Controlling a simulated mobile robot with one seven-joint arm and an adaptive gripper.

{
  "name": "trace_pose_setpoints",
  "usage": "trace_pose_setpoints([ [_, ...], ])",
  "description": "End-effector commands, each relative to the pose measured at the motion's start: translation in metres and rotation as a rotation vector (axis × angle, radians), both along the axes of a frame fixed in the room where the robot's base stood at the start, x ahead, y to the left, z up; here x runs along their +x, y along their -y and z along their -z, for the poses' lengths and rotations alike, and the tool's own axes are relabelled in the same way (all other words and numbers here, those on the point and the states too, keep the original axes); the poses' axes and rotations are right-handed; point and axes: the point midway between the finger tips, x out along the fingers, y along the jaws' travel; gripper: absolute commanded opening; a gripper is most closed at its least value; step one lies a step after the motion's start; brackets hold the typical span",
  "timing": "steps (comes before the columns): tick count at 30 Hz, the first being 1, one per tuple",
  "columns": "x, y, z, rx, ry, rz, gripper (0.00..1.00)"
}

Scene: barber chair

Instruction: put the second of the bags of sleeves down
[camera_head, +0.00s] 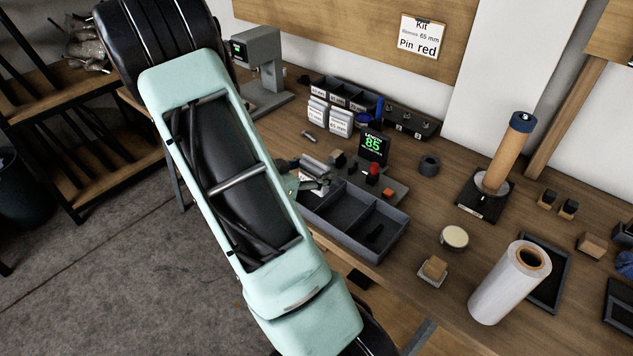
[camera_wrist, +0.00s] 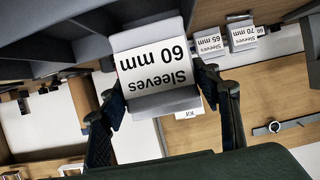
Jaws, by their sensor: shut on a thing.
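My gripper (camera_head: 312,176) is shut on a bag labelled "Sleeves 60 mm" (camera_wrist: 155,72). In the wrist view its fingers (camera_wrist: 162,98) press on the bag from both sides, and the label reads upside down. In the head view my arm hides most of this bag, close to the left end of a dark divided tray (camera_head: 398,240). Whether the bag touches the tray cannot be told. Bags labelled 65 mm (camera_wrist: 209,45) and 70 mm (camera_wrist: 243,35) stand apart in the wrist view. In the head view white bags (camera_head: 340,118) stand before the rear bins.
A display reading 85 (camera_head: 373,144) and a red button (camera_head: 374,169) stand just behind the tray. A grey press (camera_head: 262,70) is at the back left. A kit card (camera_head: 422,37) hangs above.

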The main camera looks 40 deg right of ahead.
Motion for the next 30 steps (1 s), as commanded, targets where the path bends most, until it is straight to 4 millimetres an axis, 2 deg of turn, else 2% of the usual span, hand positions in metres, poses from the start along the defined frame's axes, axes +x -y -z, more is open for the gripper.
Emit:
trace_pose_setpoints([
  [4,0.000,0.011,0.015,-0.001,-0.002,0.002,0.29],
  [9,0.001,0.009,0.036,0.000,-0.002,-0.001,0.29],
  [23,0.001,0.009,0.045,-0.001,0.000,-0.001,0.29],
  [24,0.001,0.009,0.044,0.000,0.000,-0.001,0.60],
  [28,0.001,0.009,0.044,0.000,0.000,0.000,0.74],
  [30,0.001,0.009,0.044,0.000,0.000,0.000,0.75],
])
